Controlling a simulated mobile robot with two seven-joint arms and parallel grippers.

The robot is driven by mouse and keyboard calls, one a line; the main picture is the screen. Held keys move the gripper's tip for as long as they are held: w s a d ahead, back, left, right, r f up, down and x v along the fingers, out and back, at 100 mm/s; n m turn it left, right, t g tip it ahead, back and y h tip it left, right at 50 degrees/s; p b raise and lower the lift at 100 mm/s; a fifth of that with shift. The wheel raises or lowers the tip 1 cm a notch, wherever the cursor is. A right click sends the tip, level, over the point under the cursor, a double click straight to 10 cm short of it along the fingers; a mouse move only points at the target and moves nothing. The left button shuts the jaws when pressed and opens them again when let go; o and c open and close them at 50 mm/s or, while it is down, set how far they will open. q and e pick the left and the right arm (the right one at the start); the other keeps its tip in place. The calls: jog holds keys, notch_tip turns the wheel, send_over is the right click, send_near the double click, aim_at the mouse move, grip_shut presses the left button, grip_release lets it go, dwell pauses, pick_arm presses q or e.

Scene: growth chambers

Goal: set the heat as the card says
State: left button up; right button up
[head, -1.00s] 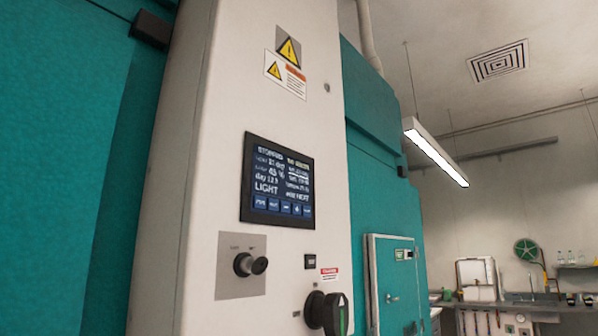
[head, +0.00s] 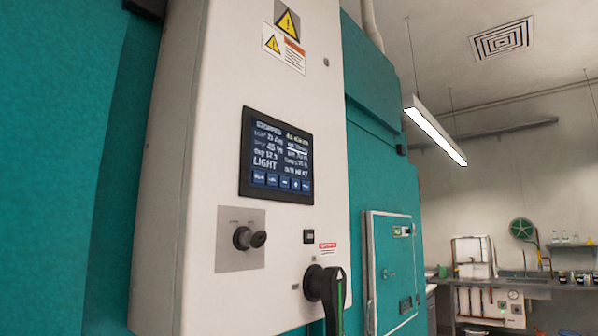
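The chamber's control panel (head: 170,200) is a tall white column in the head view. Its dark display screen (head: 277,156) shows rows of text, including "LIGHT", with a row of blue buttons (head: 283,181) along the bottom; most of the small text is too blurred to read surely. Below it a black knob (head: 248,238) sits on a grey plate. A large black rotary handle (head: 325,287) with a green strip is at the lower right of the panel. No card can be made out. Neither gripper is in view.
Teal chamber walls (head: 60,170) flank the panel. A small teal door (head: 393,270) stands to its right. Farther back on the right are a bench (head: 500,285) with tools hanging below, a green reel (head: 522,229) and a shelf. A ceiling lamp (head: 435,136) hangs above.

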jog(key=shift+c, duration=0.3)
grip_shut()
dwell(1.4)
